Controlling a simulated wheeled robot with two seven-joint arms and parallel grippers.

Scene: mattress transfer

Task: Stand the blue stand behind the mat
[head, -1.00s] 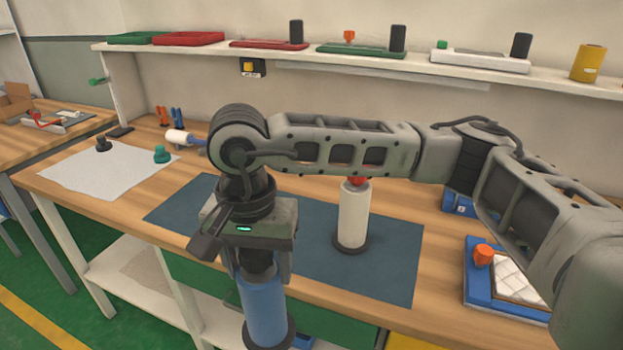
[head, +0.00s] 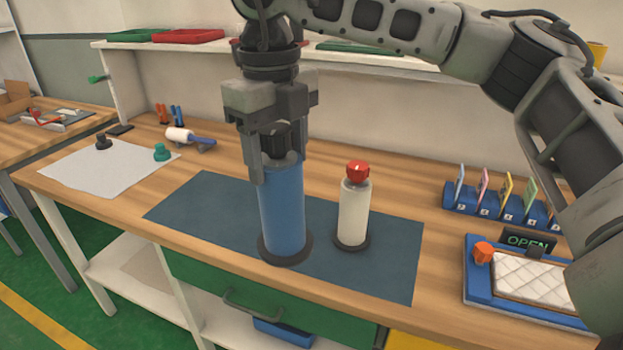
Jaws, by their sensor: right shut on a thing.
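The blue stand (head: 282,210) is an upright blue cylinder with a dark round base, in the middle of the head view. My right gripper (head: 277,170) points down from above and is shut on its top. The stand shows in front of the dark blue-grey mat (head: 205,212), with its base overlapping the mat's front part; I cannot tell whether the base touches the mat. A white stand (head: 354,212) with a red knob on top stands upright on the mat, right of the blue one. My left gripper is not in view.
Behind the mat is a bare wooden strip of table. A white roller (head: 180,135) lies at the back left, near a white sheet (head: 95,168). A blue card rack (head: 495,205) and blue tray (head: 480,290) are at right. A shelf (head: 420,62) runs above.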

